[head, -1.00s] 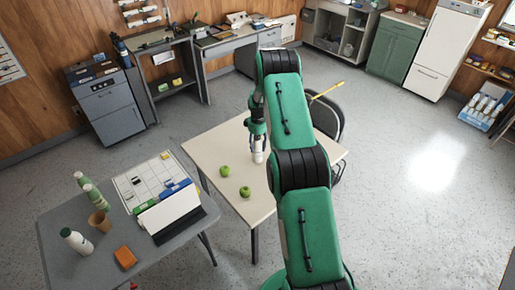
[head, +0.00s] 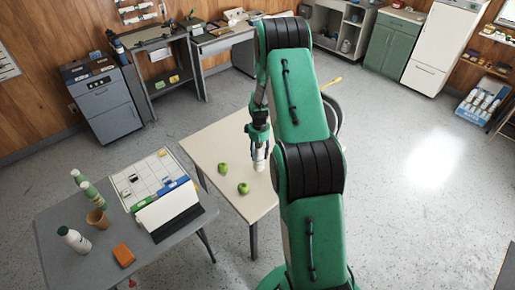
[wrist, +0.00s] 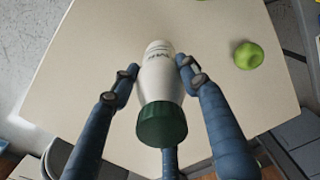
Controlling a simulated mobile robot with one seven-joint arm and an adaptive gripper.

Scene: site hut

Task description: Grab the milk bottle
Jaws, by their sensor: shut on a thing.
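The milk bottle (wrist: 158,79) is white with dark print and a dark green cap. In the wrist view it sits between the fingers, cap end towards the camera. My gripper (wrist: 157,72) is shut on its sides, with a finger at left and right and a third below. In the head view the white bottle (head: 259,163) shows under my gripper (head: 259,146), at the cream table. I cannot tell whether its base touches the tabletop.
Two green apples (head: 243,188) (head: 223,168) lie on the cream table (head: 210,150), close to the bottle. The grey table (head: 60,205) at left holds other bottles (head: 74,240), a tan cup (head: 97,219), an orange block (head: 123,254) and a binder. A chair stands behind my arm.

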